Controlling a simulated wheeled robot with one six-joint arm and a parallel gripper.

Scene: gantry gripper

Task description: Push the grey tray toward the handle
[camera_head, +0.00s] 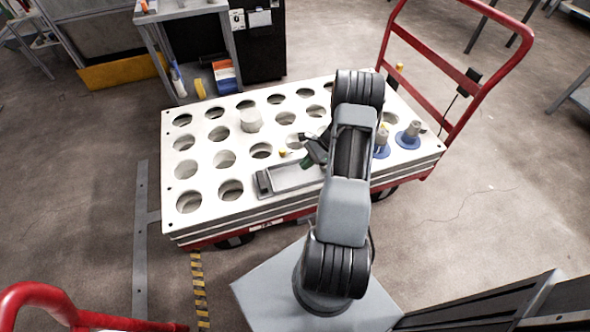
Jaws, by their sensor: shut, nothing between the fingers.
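The grey tray (290,178) is a shallow rectangular tray lying on the white perforated top (205,207) of a cart, near its front edge. A darker block (264,183) sits at its left end, and its right end is hidden behind my arm. The red handle (455,75) rises at the cart's right end. My gripper (309,163) is shut and sits above the right part of the tray, by a green item. Whether it touches the tray cannot be told.
A white cylinder (251,120) sits in a hole behind the tray. Blue-based pieces (409,135) stand right of my arm, toward the handle. A small yellow item (282,153) lies behind the tray. The cart's left part has open holes.

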